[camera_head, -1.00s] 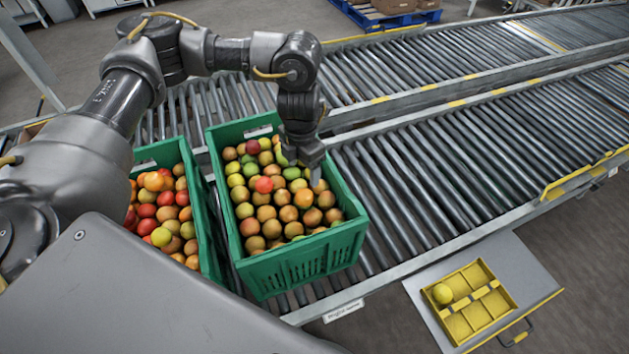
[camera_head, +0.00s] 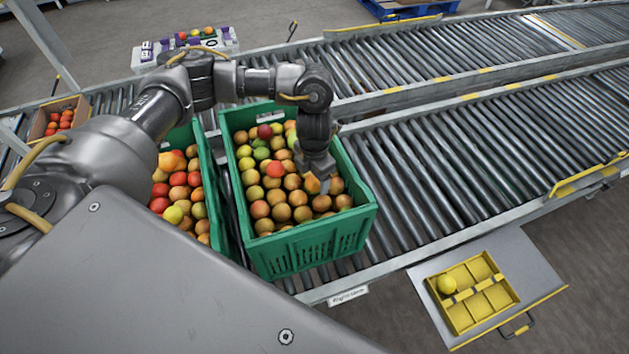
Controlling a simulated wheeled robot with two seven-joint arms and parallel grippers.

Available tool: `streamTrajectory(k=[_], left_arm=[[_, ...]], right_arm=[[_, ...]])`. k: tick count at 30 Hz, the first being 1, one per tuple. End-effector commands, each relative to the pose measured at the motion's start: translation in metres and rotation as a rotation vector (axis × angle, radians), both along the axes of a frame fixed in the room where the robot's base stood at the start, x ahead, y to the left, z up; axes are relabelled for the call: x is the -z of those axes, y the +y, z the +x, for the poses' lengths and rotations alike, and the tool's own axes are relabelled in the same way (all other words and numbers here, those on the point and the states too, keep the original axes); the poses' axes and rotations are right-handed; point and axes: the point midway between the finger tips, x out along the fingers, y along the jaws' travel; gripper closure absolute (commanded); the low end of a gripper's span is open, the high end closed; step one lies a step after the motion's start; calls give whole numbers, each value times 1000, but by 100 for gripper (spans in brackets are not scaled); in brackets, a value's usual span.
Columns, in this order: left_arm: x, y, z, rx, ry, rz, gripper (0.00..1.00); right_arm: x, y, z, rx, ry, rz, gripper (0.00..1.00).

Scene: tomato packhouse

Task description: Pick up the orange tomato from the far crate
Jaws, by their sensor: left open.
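A green crate (camera_head: 320,247) full of brownish, yellow-green and red tomatoes stands on the roller conveyor. My left gripper (camera_head: 321,186) is inside this crate's right part, low over the fruit, pointing down with its jaws open. An orange tomato (camera_head: 312,184) lies right at its fingers, partly hidden by them; I cannot tell whether they touch it. A redder tomato (camera_head: 275,169) lies to its left. A second green crate (camera_head: 213,195), to the left, holds red, orange and yellow tomatoes and is partly hidden by my arm. My right gripper is out of view.
A yellow divided tray (camera_head: 462,321) with one yellow tomato (camera_head: 447,285) sits on a grey shelf at lower right. A cardboard box (camera_head: 40,122) of red tomatoes is at far left. The rollers (camera_head: 450,165) right of the crates are clear.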

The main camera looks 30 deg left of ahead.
Motion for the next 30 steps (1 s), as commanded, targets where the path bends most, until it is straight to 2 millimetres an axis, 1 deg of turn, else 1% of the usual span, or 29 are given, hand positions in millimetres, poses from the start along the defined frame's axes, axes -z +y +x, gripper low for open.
streamTrajectory(k=[1,4,12,20,21,30], left_arm=[[8,0,0,-4,2,-1,30],[16,0,0,-2,0,-1,30],[19,0,1,-1,-1,0,30],[18,0,1,-1,-1,0,64],[18,0,1,-1,-1,0,65],[17,0,1,-1,-2,-1,65]], right_arm=[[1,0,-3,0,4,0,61],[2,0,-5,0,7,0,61],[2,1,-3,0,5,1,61],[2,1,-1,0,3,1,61],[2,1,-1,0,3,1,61],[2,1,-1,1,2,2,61]])
